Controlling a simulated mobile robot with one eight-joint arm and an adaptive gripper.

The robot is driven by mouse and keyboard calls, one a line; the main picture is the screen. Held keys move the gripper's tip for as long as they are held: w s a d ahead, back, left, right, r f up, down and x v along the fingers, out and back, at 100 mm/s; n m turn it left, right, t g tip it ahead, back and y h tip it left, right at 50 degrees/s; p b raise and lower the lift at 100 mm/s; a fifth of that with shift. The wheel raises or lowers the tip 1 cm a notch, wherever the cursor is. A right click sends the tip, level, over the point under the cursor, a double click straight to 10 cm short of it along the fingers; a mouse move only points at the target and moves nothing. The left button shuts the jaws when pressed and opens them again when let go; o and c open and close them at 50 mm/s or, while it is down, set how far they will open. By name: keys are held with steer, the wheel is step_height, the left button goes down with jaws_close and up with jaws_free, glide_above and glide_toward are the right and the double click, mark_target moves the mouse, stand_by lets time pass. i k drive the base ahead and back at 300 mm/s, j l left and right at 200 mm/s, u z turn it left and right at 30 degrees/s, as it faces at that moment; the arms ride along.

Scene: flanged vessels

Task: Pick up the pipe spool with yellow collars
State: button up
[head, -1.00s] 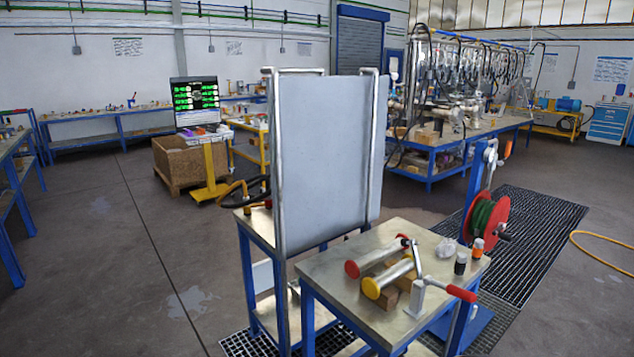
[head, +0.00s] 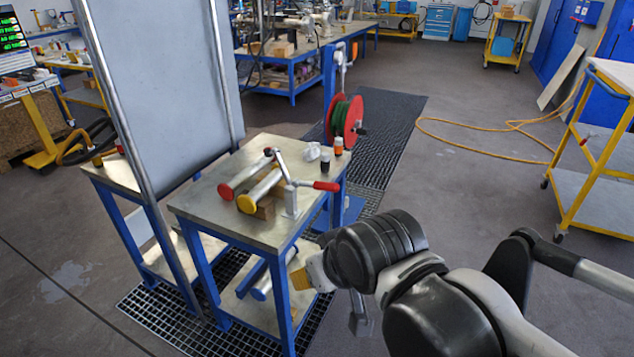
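The pipe spool with yellow collars (head: 262,188) lies on the metal top of the blue-legged table (head: 215,211), left of my arm. Its near yellow collar faces me, and its tube is pale metal. Its far end is partly hidden behind a lever clamp with a red handle. Brown wooden blocks show under and beside it. A similar spool with red collars (head: 242,177) lies just to its left, roughly parallel. My dark arm joints and pale links fill the lower right, apart from the spool. I cannot make out my gripper's fingers in this view.
The lever clamp (head: 291,199) stands close to the spool's right side. Two small bottles (head: 338,146) and a crumpled white piece are at the table's back right. A tall grey panel (head: 160,95) rises on the left. A hose reel (head: 345,120) stands behind. Open floor lies right.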

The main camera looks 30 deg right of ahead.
mark_target(248, 203)
steer(key=i+j+z, duration=0.8)
steer(key=j, duration=0.35)
steer(key=i+j+z, duration=0.25)
steer(key=j, duration=0.2)
steer(key=i+j+z, duration=0.1)
steer(key=i, duration=0.1)
